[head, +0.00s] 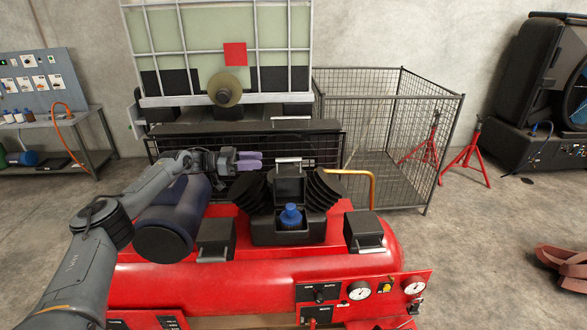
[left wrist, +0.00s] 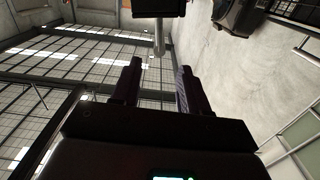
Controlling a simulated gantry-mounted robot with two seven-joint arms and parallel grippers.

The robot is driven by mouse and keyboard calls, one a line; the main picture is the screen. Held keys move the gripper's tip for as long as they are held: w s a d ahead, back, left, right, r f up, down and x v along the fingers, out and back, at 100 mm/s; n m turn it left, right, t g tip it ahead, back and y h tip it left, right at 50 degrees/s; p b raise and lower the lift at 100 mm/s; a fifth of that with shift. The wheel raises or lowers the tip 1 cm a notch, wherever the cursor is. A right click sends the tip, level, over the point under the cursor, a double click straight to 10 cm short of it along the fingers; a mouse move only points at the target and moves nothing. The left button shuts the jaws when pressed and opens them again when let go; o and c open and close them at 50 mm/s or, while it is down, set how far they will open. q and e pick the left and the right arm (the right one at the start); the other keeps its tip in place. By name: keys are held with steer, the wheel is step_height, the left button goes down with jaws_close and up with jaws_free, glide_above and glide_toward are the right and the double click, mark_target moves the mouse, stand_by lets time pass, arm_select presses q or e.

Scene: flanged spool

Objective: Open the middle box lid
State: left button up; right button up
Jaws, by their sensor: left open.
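The middle box (head: 288,235) is black and sits on top of the red tank, with its inside exposed. A blue-capped bottle (head: 291,214) stands in it. Its lid (head: 290,184) stands raised at the back, with a silver handle (head: 288,159) at its top edge. Black ribbed fan shapes flank it. My left gripper (head: 262,160) is open and empty, just left of the handle in the head view. In the left wrist view its fingers (left wrist: 156,85) are apart, with a silver bar (left wrist: 159,38) beyond them under a dark block. My right gripper is not in view.
Closed black boxes stand left (head: 215,238) and right (head: 363,231) of the middle one on the red tank (head: 250,272). A wire cage (head: 385,135) and a framed pale tank (head: 215,45) stand behind.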

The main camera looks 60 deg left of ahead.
mark_target(279, 160)
arm_select(q)
steer(key=p+x, duration=0.2)
steer(key=x, duration=0.6)
steer(key=shift+w+d, duration=0.15)
steer(key=shift+w, duration=0.05)
steer(key=shift+p+x, duration=0.3)
steer(key=shift+x, duration=0.9)
steer(key=shift+f, duration=0.15)
jaws_close()
